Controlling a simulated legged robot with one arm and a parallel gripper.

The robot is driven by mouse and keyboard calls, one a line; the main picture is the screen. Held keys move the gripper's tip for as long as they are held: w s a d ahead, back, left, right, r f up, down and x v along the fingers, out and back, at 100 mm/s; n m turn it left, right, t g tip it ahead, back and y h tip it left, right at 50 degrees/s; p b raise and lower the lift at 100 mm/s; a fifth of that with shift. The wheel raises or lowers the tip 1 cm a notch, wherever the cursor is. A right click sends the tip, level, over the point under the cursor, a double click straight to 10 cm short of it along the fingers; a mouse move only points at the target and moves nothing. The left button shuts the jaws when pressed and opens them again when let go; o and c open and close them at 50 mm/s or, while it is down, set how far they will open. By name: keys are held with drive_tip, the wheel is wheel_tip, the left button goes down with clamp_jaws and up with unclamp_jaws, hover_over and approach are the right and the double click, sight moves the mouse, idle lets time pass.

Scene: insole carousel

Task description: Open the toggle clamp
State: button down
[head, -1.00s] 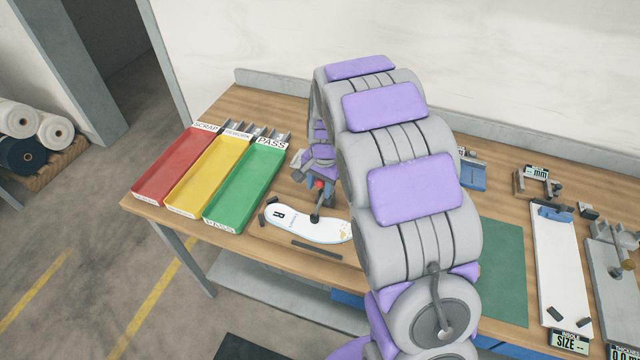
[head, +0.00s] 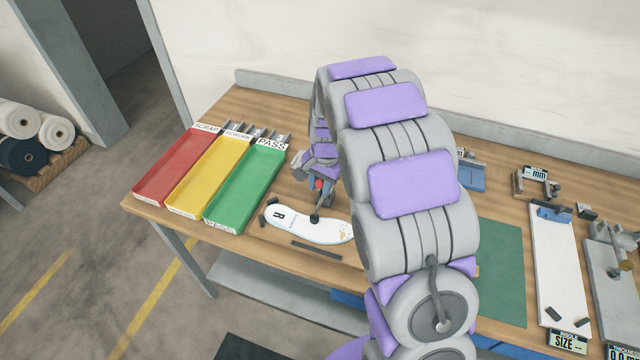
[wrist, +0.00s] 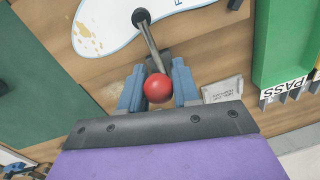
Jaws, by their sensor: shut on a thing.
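The toggle clamp has a red ball knob (wrist: 158,88) and a grey metal arm (wrist: 152,42) ending in a dark round pad (wrist: 141,17). The pad is down on the white insole (wrist: 115,18), near its middle. The insole also shows in the head view (head: 290,222), lying flat on the bench. My gripper (wrist: 158,78) has its two blue fingers on either side of the red knob and is shut on it. In the head view my gripper (head: 318,187) is small and partly hidden by my arm. The clamp's base is mostly hidden behind the fingers and knob.
Red (head: 174,168), yellow (head: 208,176) and green (head: 246,190) trays stand left of the insole. A dark bar (head: 316,252) lies in front of it. A green mat (head: 502,270) and a white measuring plate (head: 560,265) are to the right.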

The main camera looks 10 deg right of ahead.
drive_tip(key=shift+w+d+r+g+y+p, duration=0.4)
drive_tip(key=shift+w+r+g+y+p, duration=0.25)
drive_tip(key=shift+p, duration=0.95)
drive_tip(key=w+d+g+y+p, duration=0.1)
drive_tip(key=g+p, duration=0.1)
drive_tip(key=p, duration=0.1)
drive_tip(key=shift+w+r, duration=0.1)
drive_tip(key=shift+w, duration=0.1)
drive_tip(key=shift+w+d+g+y+p, duration=0.3)
drive_tip(key=shift+w+g+y+p, duration=0.2)
drive_tip(key=shift+p, duration=0.4)
drive_tip(key=shift+d, duration=0.1)
drive_tip(key=shift+w+d+f+p, duration=0.3)
drive_tip(key=shift+w+d+p, duration=0.25)
drive_tip(key=shift+w+p, duration=0.35)
drive_tip(key=shift+w+d+f+p, duration=0.25)
drive_tip(key=shift+w+d+p, duration=0.25)
drive_tip(key=shift+w+p, duration=0.35)
drive_tip(key=c, duration=0.9)
unclamp_jaws()
drive_tip(key=shift+c, duration=0.2)
drive_tip(key=shift+d, duration=0.1)
